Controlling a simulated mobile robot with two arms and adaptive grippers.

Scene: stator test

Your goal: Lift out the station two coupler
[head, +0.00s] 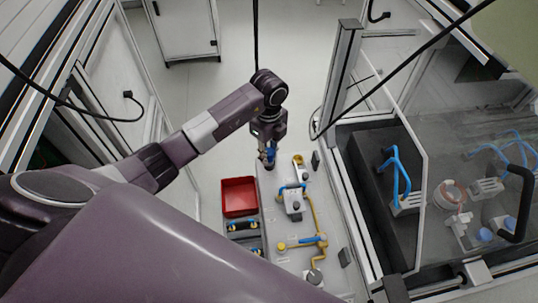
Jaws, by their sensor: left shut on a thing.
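My left gripper (268,155) is at the far end of the grey workbench (274,222), pointing down. It is shut on a small blue part (270,154), mostly hidden by the fingers. I cannot tell whether this is the station two coupler, or whether it is clear of the bench. A grey block with a blue handle (291,187) stands on the bench, nearer than the gripper. A yellow pipe (313,215) runs past it to a blue lever (314,240). Station labels are too small to read. My right gripper is not in view.
A red bin (239,197) is left of the bench, with dark trays (242,227) in front of it. On the right, a glass-sided enclosure (425,170) holds blue-handled parts (397,170).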

